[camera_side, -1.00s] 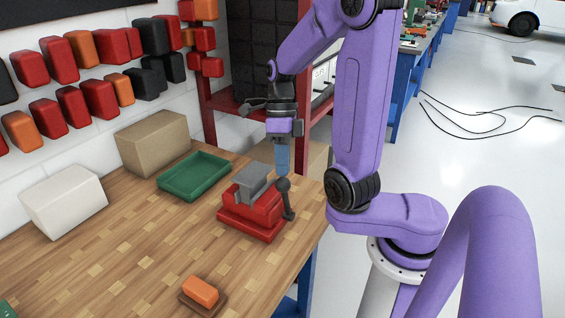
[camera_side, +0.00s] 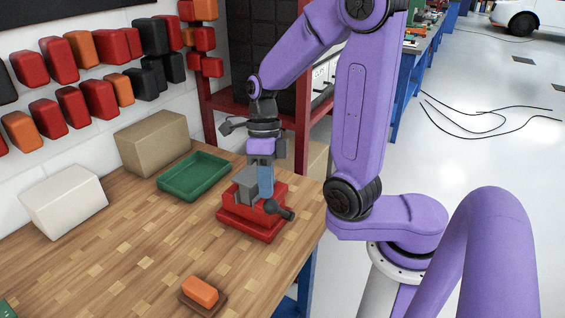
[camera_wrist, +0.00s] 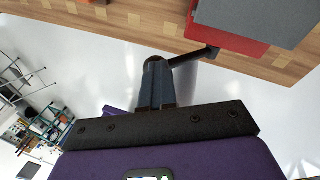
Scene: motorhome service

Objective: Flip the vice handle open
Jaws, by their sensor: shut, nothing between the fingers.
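The vice has a red base (camera_side: 250,222) and a grey jaw block (camera_side: 249,186), and stands on the wooden bench near its right edge. Its dark handle (camera_side: 281,210) lies low and nearly flat at the vice's right side. In the wrist view, the handle (camera_wrist: 192,57) runs from the red body (camera_wrist: 228,38) to a round knob (camera_wrist: 154,64) at my fingertips. My gripper (camera_side: 266,195) points down over the vice, its blue fingers shut and empty. The fingertips (camera_wrist: 156,75) look to be against or very near the knob; contact is not certain.
A green tray (camera_side: 163,190), a tan box (camera_side: 153,143) and a white box (camera_side: 64,203) stand behind and left. An orange block (camera_side: 201,291) sits on a brown base in front.

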